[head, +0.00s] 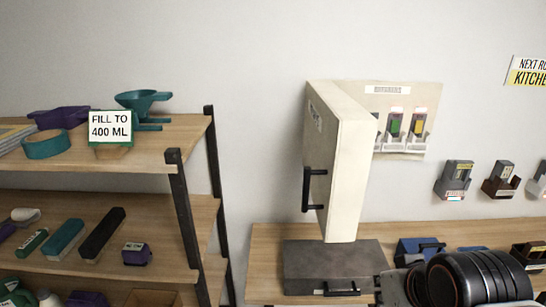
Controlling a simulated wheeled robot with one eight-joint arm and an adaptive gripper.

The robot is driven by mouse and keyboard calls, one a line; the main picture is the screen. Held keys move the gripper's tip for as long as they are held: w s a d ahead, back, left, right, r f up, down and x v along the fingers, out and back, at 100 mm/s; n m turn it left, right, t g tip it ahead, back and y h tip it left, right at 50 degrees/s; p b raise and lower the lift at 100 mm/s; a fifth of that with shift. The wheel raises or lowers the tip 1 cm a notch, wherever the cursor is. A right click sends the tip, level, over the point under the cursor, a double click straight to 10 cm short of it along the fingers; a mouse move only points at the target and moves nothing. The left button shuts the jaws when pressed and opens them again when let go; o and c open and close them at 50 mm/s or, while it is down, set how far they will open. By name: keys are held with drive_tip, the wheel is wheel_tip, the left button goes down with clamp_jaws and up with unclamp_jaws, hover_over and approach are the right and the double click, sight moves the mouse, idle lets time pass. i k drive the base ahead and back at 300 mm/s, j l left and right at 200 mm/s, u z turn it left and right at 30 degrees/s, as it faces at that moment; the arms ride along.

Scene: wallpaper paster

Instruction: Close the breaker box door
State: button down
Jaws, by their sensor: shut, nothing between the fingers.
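The breaker box (416,98) is a cream panel on the wall, right of centre in the head view. Its cream door (350,165) stands open and juts out from the wall toward me. A black bar handle (307,190) is on the door's left-facing side. Breaker switches with green and yellow faces (394,126) show to the right of the door. The door hides the left part of the box. Part of my dark arm, with an orange ring, shows at the bottom right. I cannot make out my gripper's fingers.
A grey case (330,262) with a black handle lies on the wooden bench (262,275) below the door. A loaded wooden shelf (165,130) with black posts stands at the left. Small wall holders (453,181) hang at the right. Bare wall lies between shelf and door.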

sight(340, 134)
drive_tip(key=k+j, duration=0.1)
drive_tip(key=j, duration=0.15)
drive_tip(key=k+j, duration=0.1)
drive_tip(key=j, duration=0.15)
drive_tip(key=i+j+u, duration=0.25)
drive_tip(key=j, duration=0.2)
drive_tip(key=i+j+u, duration=0.2)
drive_tip(key=i+j, duration=0.05)
drive_tip(key=j, duration=0.15)
